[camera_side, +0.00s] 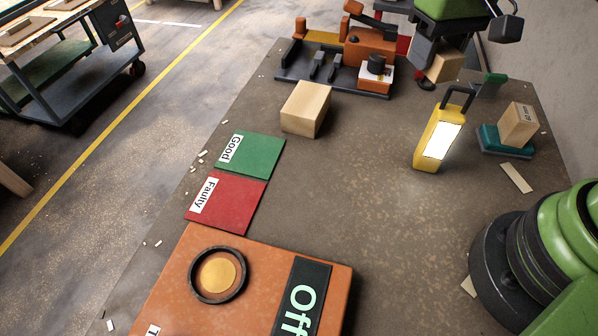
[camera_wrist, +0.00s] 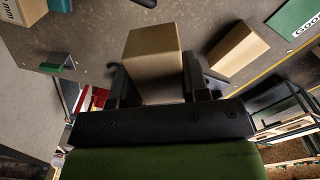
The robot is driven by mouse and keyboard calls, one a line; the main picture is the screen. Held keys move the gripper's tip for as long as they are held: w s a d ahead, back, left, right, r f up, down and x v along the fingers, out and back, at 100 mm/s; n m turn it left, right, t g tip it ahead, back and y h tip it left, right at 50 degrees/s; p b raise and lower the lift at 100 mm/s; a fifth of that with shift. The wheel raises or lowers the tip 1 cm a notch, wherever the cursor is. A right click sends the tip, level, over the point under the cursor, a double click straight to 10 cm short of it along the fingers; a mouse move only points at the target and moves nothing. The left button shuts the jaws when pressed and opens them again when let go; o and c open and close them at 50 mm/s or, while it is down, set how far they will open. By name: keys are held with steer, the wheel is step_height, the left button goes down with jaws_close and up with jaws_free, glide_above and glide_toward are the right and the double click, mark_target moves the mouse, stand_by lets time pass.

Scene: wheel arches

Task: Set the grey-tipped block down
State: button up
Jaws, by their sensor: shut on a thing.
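My gripper (camera_side: 436,62) is at the top right of the side view, with its dark jaws shut on a plain wooden block (camera_side: 446,67). In the wrist view the held block (camera_wrist: 153,45) sits between the two fingers (camera_wrist: 157,85) and sticks out beyond them. No grey tip is clear on it in either view. It seems to be held above the table, but I cannot tell how high. A second wooden block (camera_side: 306,108) lies alone on the table left of my gripper; it also shows in the wrist view (camera_wrist: 237,48).
An orange-and-grey fixture (camera_side: 345,65) stands just left of my gripper. A block (camera_side: 518,124) rests on a teal stand (camera_side: 505,149). Green Good (camera_side: 262,155) and red Faulty (camera_side: 240,205) mats lie left. The middle table is clear.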

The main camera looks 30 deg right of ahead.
steer(key=a+f+m, duration=0.2)
steer(key=a, duration=0.5)
steer(key=a+f+m, duration=0.2)
steer(key=a, duration=0.6)
steer(key=m, duration=0.4)
glide_above(294, 213)
step_height(294, 213, down, 2)
steer(key=shift+f, duration=0.15)
step_height(294, 213, down, 10)
steer(key=shift+r, duration=0.2)
steer(key=shift+f, duration=0.1)
steer(key=o, duration=0.9)
steer(key=shift+f, duration=0.1)
